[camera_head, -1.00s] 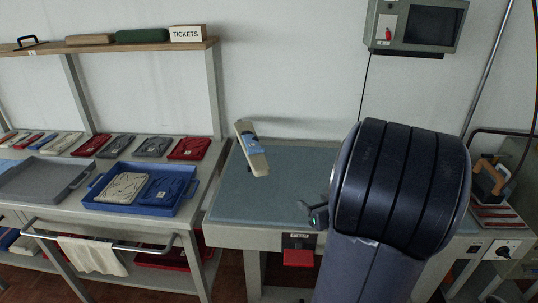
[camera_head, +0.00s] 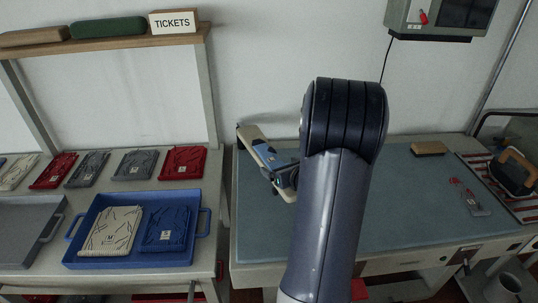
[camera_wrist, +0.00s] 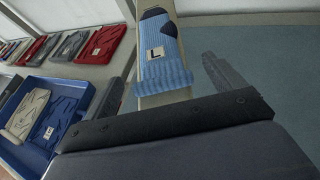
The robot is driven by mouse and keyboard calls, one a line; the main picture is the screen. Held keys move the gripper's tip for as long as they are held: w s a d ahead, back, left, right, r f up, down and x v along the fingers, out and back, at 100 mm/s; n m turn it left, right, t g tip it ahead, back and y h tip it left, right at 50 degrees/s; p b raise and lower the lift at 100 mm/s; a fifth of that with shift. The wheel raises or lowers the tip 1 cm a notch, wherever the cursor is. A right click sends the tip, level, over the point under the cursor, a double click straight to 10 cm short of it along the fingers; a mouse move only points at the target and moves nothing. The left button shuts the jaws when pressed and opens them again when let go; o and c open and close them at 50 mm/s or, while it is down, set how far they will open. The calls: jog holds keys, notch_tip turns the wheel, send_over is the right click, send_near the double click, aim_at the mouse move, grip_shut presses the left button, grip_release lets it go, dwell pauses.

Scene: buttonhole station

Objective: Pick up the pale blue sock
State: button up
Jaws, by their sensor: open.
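The pale blue sock (camera_head: 266,155) sits over a narrow cream board (camera_head: 250,134) that rises at a tilt from the left end of the blue-grey work mat. In the wrist view the sock (camera_wrist: 164,72) has a dark navy toe and heel, a ribbed cuff and a white label with "L". My gripper (camera_head: 283,178) is close to the sock's cuff end. In the wrist view my open fingers (camera_wrist: 165,80) lie on either side of the board and sock, with clear space on the right. My arm partly hides the mat behind it.
A blue tray (camera_head: 72,250) with a cream and a blue folded garment stands at the left. Folded red and grey garments (camera_head: 135,165) lie behind it. The mat (camera_head: 420,200) is mostly clear; a wooden-backed brush (camera_head: 429,148) and an iron (camera_head: 513,172) are at the right.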

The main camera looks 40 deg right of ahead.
jog(key=shift+w+f, duration=0.1)
jog(key=shift+w, duration=0.05)
jog(key=c, duration=1)
jog(key=shift+c, duration=0.2)
